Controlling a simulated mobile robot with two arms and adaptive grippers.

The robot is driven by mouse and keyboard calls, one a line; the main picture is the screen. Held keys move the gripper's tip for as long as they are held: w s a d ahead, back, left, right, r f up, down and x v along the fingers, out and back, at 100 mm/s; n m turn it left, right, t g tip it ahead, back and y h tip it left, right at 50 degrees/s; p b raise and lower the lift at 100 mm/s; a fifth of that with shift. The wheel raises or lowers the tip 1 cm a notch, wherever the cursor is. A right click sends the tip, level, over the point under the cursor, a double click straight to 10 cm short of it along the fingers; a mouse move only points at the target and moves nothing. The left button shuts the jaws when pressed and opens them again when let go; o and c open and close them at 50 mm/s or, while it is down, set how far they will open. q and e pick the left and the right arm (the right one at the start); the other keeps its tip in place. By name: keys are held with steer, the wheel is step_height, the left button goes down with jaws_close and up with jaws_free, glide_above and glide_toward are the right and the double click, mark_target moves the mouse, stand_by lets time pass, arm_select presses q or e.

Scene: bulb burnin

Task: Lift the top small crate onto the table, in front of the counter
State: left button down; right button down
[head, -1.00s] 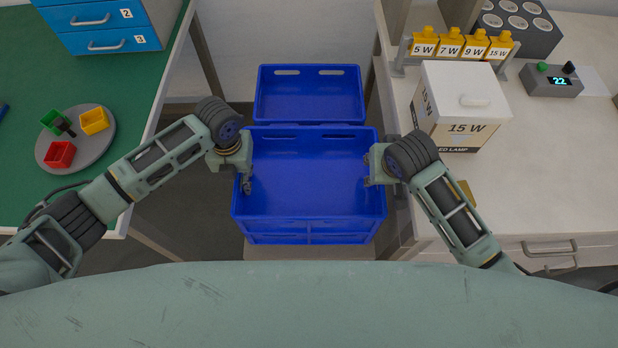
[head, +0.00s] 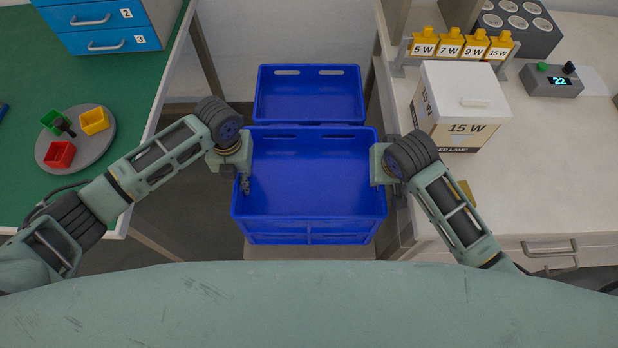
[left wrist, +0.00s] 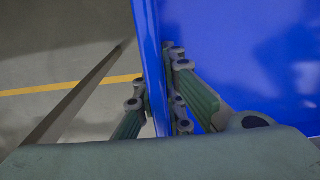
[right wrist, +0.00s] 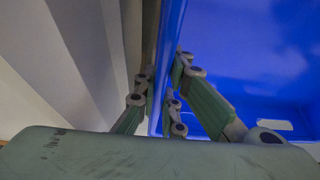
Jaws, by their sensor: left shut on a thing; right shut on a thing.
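The blue small crate (head: 310,232) on top of the near stack is open and empty, between the two worktops. My left gripper (head: 240,184) is shut on its left wall; the left wrist view shows a finger on each side of the blue wall (left wrist: 151,60). My right gripper (right wrist: 160,98) is shut on the right wall, with fingers on both sides in the right wrist view; in the head view its fingertips are mostly hidden. The white-topped table (head: 560,180) is on the right. A grey box with a lit display reading 22 (head: 552,81), perhaps the counter, stands on it.
Another blue crate (head: 308,98) stands right behind. A white lamp box (head: 462,105) sits near the right table's left edge, with yellow wattage bins (head: 450,44) behind it. The right table's front part is mostly clear. A green-topped table (head: 100,190) is on the left.

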arm_select(q)
steer(key=shift+r, duration=0.15)
arm_select(e)
steer(key=shift+r, duration=0.15)
